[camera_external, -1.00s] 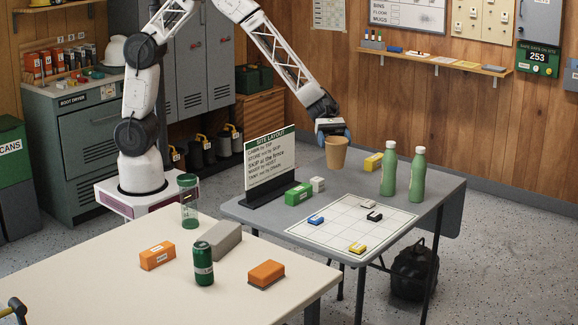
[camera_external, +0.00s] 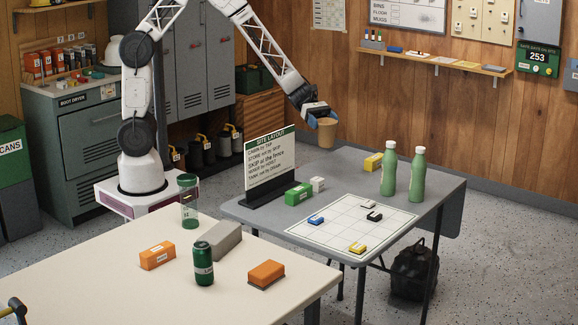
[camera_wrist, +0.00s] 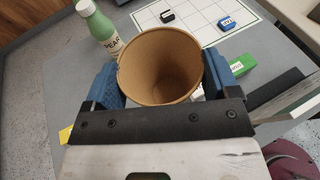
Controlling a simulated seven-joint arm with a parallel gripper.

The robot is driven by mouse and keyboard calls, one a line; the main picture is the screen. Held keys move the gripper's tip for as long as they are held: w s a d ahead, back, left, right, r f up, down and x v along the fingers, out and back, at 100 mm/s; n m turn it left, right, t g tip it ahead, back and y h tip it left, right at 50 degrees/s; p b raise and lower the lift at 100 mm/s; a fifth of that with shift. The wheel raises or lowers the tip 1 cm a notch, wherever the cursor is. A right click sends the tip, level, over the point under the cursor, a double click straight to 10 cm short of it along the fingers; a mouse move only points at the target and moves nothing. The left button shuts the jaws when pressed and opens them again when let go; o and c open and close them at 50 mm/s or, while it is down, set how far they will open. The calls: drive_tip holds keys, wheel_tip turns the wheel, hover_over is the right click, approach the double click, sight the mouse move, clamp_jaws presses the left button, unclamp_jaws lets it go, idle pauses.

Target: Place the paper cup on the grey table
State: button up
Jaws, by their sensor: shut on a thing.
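The brown paper cup (camera_external: 327,132) is upright, with its open rim facing up, above the back part of the grey table (camera_external: 270,222). My gripper (camera_external: 322,118) is shut on the cup near its rim. In the wrist view, the blue finger pads of my gripper (camera_wrist: 165,85) sit on either side of the cup (camera_wrist: 160,65), which looks empty inside. The cup appears lifted clear of the tabletop.
Two green bottles (camera_external: 389,172) (camera_external: 417,175), a yellow block (camera_external: 373,162), a green box (camera_external: 298,194), a sign (camera_external: 270,165) and a gridded sheet (camera_external: 350,222) with small blocks are on the grey table. A cream table (camera_external: 100,285) with several objects stands in front.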

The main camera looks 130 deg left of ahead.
sight(323, 146)
drive_tip(key=f, duration=0.9)
drive_tip(key=shift+s+a+f, duration=0.3)
drive_tip(key=shift+s+f, duration=0.1)
drive_tip(key=w+a+f, duration=0.1)
drive_tip(key=w+a, duration=0.8)
drive_tip(key=w, duration=0.4)
drive_tip(key=shift+f, duration=0.2)
drive_tip(key=shift+w, duration=0.1)
drive_tip(key=shift+f, duration=0.1)
drive_tip(key=shift+f, duration=1.65)
drive_tip(key=shift+f, duration=0.1)
drive_tip(key=o, duration=0.8)
drive_tip(key=shift+c, duration=0.2)
